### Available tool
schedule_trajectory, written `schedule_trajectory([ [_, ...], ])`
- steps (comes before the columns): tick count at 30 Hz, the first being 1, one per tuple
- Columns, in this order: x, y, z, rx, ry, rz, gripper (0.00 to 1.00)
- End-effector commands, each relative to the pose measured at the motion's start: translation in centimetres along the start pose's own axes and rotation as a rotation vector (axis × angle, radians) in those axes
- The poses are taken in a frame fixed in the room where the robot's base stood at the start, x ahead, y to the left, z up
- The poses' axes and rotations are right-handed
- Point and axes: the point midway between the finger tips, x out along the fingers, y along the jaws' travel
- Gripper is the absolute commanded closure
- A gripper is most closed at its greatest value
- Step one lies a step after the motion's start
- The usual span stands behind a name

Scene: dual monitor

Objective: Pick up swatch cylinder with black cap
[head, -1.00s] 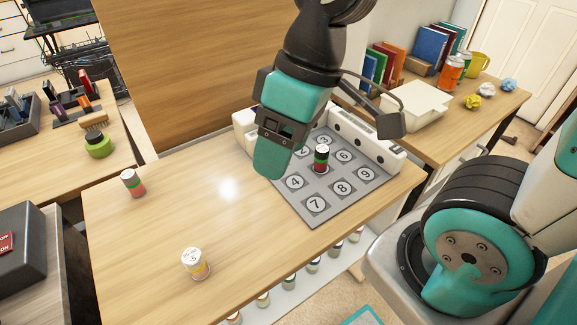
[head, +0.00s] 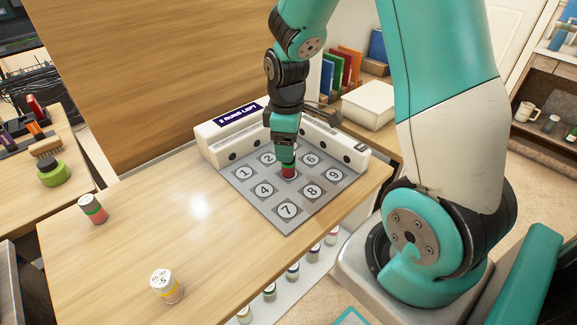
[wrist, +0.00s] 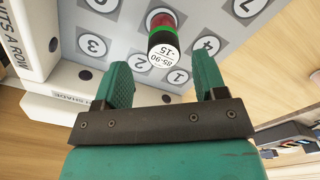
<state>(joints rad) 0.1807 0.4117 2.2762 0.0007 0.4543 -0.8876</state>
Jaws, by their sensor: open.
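The swatch cylinder with a black cap (wrist: 163,38) stands on the middle cell of the grey numbered mat (head: 236,178). It has a red body, a green band and a white label on its top. In the head view only its red lower part (head: 288,173) shows below my gripper (head: 285,156). In the wrist view my gripper (wrist: 164,75) is open, and the cylinder shows centred in the gap, just beyond the fingertips. I cannot tell whether the fingers touch it; nothing is held.
A white bordering rail (head: 218,150) lines the mat's back sides. Several cylinders sit on a low shelf below the front edge. The table's middle is clear.

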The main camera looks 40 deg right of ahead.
Motion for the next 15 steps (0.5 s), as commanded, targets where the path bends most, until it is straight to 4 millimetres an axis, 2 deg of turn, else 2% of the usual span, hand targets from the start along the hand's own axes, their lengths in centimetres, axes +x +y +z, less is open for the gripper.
schedule_trajectory([
  [7, 2.0, -0.2, 0.0, -0.001, -0.001, -0.002, 0.35],
  [15, 5.9, -0.5, 0.0, 0.0, -0.001, -0.002, 0.35],
])
